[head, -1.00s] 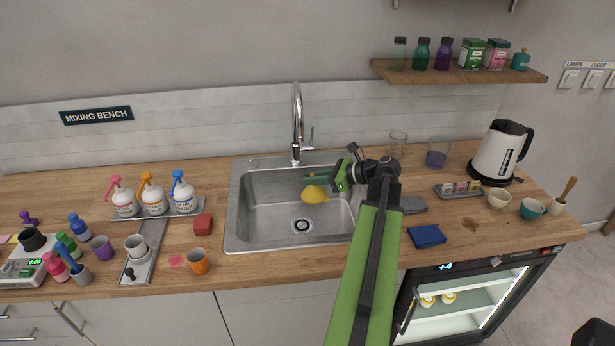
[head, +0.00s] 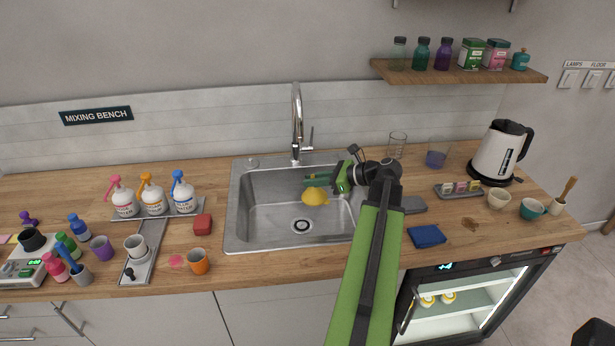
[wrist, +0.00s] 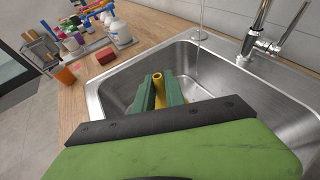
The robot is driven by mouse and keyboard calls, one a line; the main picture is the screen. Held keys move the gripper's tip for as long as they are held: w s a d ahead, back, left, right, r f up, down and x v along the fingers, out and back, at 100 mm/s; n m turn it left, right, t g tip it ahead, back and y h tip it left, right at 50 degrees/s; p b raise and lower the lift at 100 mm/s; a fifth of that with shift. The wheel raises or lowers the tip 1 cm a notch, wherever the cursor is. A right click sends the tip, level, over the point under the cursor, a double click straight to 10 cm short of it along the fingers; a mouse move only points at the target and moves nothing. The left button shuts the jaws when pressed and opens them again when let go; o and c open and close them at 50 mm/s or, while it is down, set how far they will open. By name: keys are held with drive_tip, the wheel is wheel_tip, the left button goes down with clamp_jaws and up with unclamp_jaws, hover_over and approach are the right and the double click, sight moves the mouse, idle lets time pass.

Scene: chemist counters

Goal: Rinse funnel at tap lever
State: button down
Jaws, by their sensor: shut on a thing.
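My gripper (head: 322,180) reaches into the sink from the right, and its green fingers are shut on the yellow funnel (head: 315,196). The funnel hangs above the basin floor, wide end down and spout up between the fingers. In the wrist view its yellow spout (wrist: 158,91) shows between the fingers (wrist: 160,98); the wide end is hidden there. The chrome tap (head: 297,125) stands behind the sink (head: 240,225). Its lever (head: 311,138) is on the right side. In the wrist view a thin clear stream (wrist: 198,45) falls to the right of the funnel, seemingly apart from it.
Pump bottles (head: 153,195) and a red block (head: 202,225) stand left of the sink. Glass beakers (head: 397,147) and a kettle (head: 500,150) stand farther right. The basin floor is clear.

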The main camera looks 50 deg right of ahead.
idle(0.4)
drive_tip(key=s+a+r+p, duration=0.2)
drive_tip(key=s+r+p, duration=0.2)
drive_tip(key=shift+a, duration=0.4)
drive_tip(key=shift+s, duration=0.1)
idle(0.4)
